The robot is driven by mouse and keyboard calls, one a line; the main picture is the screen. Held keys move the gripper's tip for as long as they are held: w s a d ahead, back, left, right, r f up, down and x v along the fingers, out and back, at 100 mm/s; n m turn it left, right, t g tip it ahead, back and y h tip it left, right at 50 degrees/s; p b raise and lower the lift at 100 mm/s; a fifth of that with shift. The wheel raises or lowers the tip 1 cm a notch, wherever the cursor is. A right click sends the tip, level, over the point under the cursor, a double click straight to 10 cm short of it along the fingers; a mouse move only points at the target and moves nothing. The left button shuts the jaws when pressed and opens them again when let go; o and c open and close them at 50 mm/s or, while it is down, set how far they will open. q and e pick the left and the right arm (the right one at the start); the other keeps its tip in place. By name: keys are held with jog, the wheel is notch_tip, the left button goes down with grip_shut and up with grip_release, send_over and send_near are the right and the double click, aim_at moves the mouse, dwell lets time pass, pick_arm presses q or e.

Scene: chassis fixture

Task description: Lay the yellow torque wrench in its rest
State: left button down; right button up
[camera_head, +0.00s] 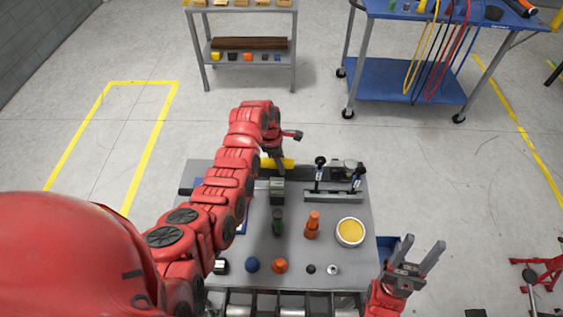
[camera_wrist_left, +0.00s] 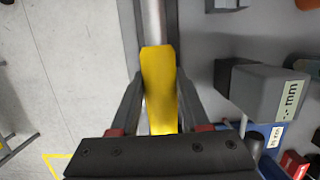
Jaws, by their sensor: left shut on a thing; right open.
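The yellow torque wrench (camera_head: 285,162) is at the far edge of the grey table, partly hidden by my left arm. My left gripper (camera_head: 276,156) is shut on it. In the left wrist view, its yellow handle (camera_wrist_left: 158,85) lies between the two fingers, and its metal shaft (camera_wrist_left: 153,20) runs away over a dark strip along the table edge. I cannot tell whether the wrench touches anything below. I cannot clearly make out its rest. My right gripper (camera_head: 422,252) is open and empty, off the table's right side.
A grey block (camera_wrist_left: 270,92) stands right of the wrench in the wrist view. A blue cart (camera_head: 415,85) stands behind.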

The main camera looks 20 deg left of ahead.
pick_arm(q)
jog(key=shift+r, duration=0.1)
jog(key=shift+c, duration=1.5)
grip_release()
jog(key=p+v, duration=0.1)
jog(key=v, duration=0.2)
jog(key=d+p+v, duration=0.1)
jog(key=p+v, duration=0.1)
jog(key=v, duration=0.1)
jog(key=p+v, duration=0.1)
jog(key=v, duration=0.1)
jog(key=shift+w+d+r, duration=0.25)
jog(key=shift+d+r, duration=0.05)
jog(key=shift+r, duration=0.3)
jog(key=shift+f, duration=0.1)
